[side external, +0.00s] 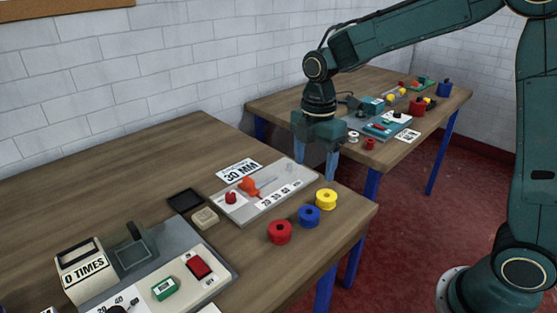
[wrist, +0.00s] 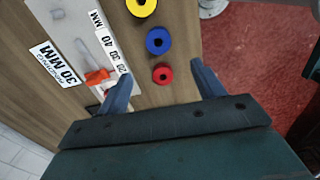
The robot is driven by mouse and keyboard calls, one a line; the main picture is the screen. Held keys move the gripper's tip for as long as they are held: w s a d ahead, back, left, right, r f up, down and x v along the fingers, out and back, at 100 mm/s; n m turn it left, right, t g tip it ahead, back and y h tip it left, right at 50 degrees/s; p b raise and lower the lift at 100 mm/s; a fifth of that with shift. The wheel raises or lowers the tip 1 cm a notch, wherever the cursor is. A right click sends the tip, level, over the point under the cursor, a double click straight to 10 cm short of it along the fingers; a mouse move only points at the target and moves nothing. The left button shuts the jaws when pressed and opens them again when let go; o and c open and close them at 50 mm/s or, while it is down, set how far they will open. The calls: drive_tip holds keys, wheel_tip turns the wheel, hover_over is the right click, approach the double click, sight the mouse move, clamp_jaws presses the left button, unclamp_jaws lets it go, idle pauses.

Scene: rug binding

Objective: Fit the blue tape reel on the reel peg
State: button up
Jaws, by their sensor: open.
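The blue tape reel (side external: 302,218) lies flat on the near wooden table, between a red reel (side external: 273,234) and a yellow reel (side external: 333,203). In the wrist view the blue reel (wrist: 150,46) lies ahead of my fingertips, with the red reel (wrist: 155,79) nearer, in line with the gap between the fingers. My gripper (side external: 314,170) is open and empty, fingers pointing down, above the table and behind the reels in the side view. It also shows in the wrist view (wrist: 162,72). I cannot make out the reel peg for certain in either view.
A grey plate (side external: 245,208) with an orange lever (side external: 249,186) and a scale lies left of the reels. A counter machine (side external: 85,268) stands at lower left. A second table (side external: 262,104) holds more parts.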

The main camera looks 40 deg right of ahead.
hover_over(310, 208)
drive_tip(key=s+a, duration=0.1)
wheel_tip(310, 208, down, 9)
drive_tip(key=shift+a+r, duration=0.1)
drive_tip(key=shift+r, duration=0.1)
drive_tip(key=shift+f, duration=0.15)
drive_tip(key=shift+w+f, duration=0.1)
drive_tip(key=shift+f, duration=2.35)
drive_tip(key=shift+c, duration=0.2)
drive_tip(key=c, duration=1)
